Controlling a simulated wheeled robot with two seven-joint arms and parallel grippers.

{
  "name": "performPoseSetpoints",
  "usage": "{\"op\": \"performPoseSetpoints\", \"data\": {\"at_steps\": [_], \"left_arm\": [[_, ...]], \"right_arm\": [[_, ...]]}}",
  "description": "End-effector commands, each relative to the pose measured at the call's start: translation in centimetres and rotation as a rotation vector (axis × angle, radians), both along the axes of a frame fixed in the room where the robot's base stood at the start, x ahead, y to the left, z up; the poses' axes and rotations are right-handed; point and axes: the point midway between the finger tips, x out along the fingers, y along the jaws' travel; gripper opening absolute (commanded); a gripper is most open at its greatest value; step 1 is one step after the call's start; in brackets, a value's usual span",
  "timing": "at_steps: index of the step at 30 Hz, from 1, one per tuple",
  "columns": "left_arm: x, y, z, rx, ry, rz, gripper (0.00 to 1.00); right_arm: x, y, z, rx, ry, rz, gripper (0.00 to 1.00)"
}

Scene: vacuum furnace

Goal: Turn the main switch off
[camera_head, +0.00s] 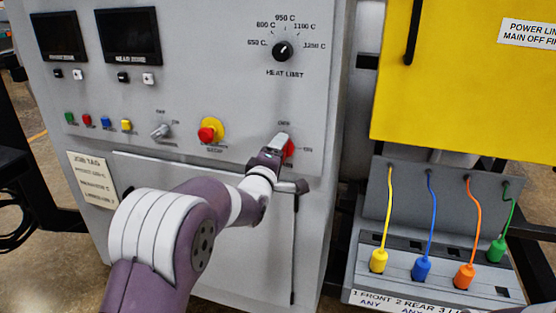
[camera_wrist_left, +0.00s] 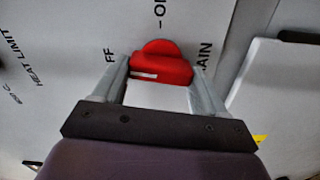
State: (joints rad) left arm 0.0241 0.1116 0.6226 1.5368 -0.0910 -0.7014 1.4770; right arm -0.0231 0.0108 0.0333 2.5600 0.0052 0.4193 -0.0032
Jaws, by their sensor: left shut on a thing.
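The main switch has a red handle (camera_head: 290,148), low on the right of the grey panel, mostly hidden behind my left gripper (camera_head: 280,144). The gripper is shut on this handle. In the left wrist view the red handle (camera_wrist_left: 160,66) sits between the two fingers of the left gripper (camera_wrist_left: 161,78). Its white mark lies on the side toward the partly hidden OFF lettering (camera_wrist_left: 110,55). The ON label (camera_wrist_left: 160,12) is above the handle in that view. My right gripper is not in view.
The panel carries a black heat limit knob (camera_head: 282,50), a red stop button (camera_head: 207,134) on yellow, a small grey selector (camera_head: 160,131) and several coloured buttons. Several coloured plugs and cables stand at the right, below a yellow cover (camera_head: 455,80).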

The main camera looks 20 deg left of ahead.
Motion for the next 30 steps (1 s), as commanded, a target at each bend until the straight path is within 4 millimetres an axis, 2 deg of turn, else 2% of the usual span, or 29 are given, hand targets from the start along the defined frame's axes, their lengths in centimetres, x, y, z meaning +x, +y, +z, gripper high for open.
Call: {"op": "performPoseSetpoints", "data": {"at_steps": [12,28,29,30], "left_arm": [[0.04,0.08,0.30,-0.162,-0.004,0.002,0.42],[0.04,0.09,0.34,-0.181,-0.003,0.002,0.42],[0.04,0.09,0.34,-0.181,-0.003,0.002,0.82],[0.04,0.09,0.30,-0.181,-0.002,0.002,0.95]], "right_arm": [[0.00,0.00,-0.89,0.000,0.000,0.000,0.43],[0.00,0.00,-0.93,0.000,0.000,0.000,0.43],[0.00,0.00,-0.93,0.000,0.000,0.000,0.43],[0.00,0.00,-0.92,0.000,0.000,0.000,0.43]]}}
